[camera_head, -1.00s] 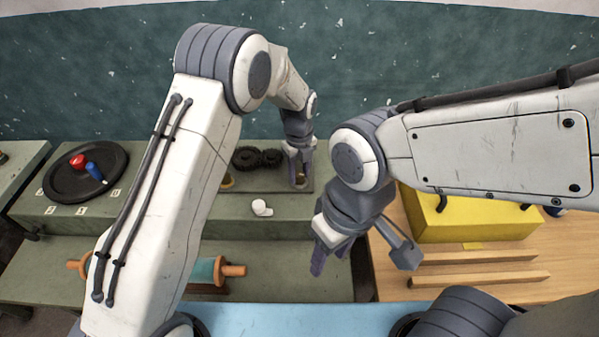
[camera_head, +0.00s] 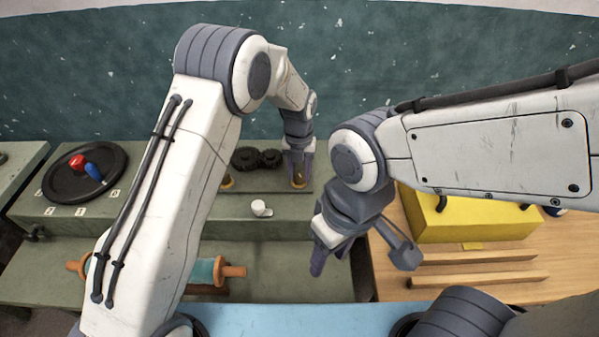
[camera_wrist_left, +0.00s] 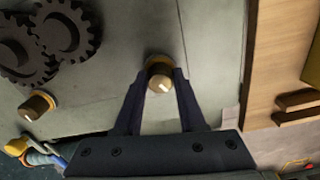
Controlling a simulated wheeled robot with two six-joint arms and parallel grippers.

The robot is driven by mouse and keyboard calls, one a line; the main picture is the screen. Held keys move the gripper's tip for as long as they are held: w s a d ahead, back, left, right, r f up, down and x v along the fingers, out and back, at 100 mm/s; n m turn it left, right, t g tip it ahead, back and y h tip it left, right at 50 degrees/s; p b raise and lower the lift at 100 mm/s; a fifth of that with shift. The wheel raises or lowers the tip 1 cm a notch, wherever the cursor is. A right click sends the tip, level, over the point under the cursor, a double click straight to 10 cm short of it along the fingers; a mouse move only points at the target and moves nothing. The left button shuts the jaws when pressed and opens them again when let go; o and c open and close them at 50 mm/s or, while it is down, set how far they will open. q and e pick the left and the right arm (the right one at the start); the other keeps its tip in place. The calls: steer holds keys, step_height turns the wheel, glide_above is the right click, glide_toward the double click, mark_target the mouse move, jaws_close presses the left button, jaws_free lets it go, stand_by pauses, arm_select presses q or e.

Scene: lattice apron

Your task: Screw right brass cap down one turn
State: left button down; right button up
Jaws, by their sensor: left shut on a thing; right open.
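The right brass cap (camera_wrist_left: 160,78) is between the fingertips of my left gripper (camera_wrist_left: 160,84), and a pale mark shows on its top. In the head view the same cap (camera_head: 298,183) sits low on the grey-green plate, under my left gripper (camera_head: 299,172), which is shut on it. The left brass cap (camera_wrist_left: 37,105) stands apart to the left in the wrist view; in the head view it (camera_head: 227,181) is partly behind my left arm. My right gripper (camera_head: 328,246) is open and empty in front of the bench, right of the middle.
Two dark gears (camera_head: 256,158) lie beside the caps. A small white piece (camera_head: 261,208) is on the bench's front part. A black dial with red and blue knobs (camera_head: 85,173) is at left. A yellow box (camera_head: 470,220) and wooden strips (camera_head: 478,281) are at right.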

mark_target(299, 174)
arm_select(q)
steer(key=shift+w+r, duration=0.1)
stand_by(0.4)
steer(key=shift+c, duration=2.4)
jaws_free()
step_height(299, 174, up, 10)
steer(key=b, duration=0.2)
steer(key=shift+r, duration=0.2)
